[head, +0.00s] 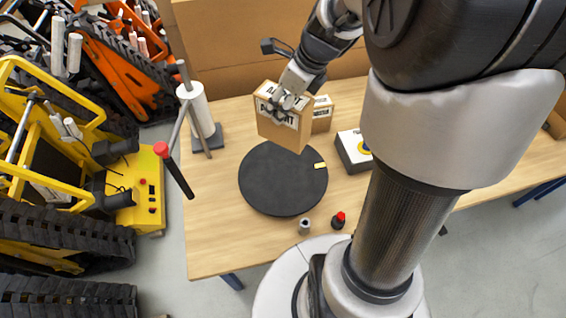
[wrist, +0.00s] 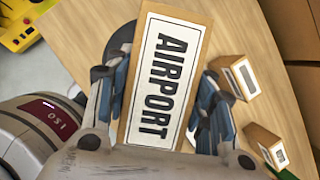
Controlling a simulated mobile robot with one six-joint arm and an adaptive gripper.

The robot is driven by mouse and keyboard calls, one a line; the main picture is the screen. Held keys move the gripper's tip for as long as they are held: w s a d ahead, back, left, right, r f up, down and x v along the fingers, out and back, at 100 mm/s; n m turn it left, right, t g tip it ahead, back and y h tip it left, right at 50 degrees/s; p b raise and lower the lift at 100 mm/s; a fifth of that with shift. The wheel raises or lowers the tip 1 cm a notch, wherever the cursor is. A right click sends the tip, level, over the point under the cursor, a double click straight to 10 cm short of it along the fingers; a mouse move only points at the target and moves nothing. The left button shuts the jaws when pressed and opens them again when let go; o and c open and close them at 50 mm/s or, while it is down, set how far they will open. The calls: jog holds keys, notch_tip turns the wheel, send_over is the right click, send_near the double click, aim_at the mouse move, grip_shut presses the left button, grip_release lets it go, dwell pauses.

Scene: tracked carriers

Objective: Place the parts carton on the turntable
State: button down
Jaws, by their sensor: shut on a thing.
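The parts carton (head: 300,136) is a brown box with a white label. In the wrist view the carton (wrist: 207,20) lies between the fingers and its label reads "AIRPORT". My gripper (head: 284,102) is shut on it and holds it near the far rim of the turntable, apparently above it. The turntable (head: 283,188) is a round black disc with a small yellow mark at its right edge. In the wrist view most of the turntable (wrist: 119,42) is hidden behind the carton. The gap under the carton cannot be judged exactly.
A second labelled carton (head: 322,118) stands close behind the held one. A grey cylinder (head: 305,226) and a red-capped bottle (head: 338,221) stand in front. A white roll (head: 199,112) stands left.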

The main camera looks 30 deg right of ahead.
notch_tip(320, 180, down, 19)
jog(key=b, duration=0.8)
jog(key=shift+r, duration=0.15)
jog(key=c, duration=0.7)
grip_release()
jog(key=shift+f, duration=0.2)
jog(key=shift+r, duration=0.1)
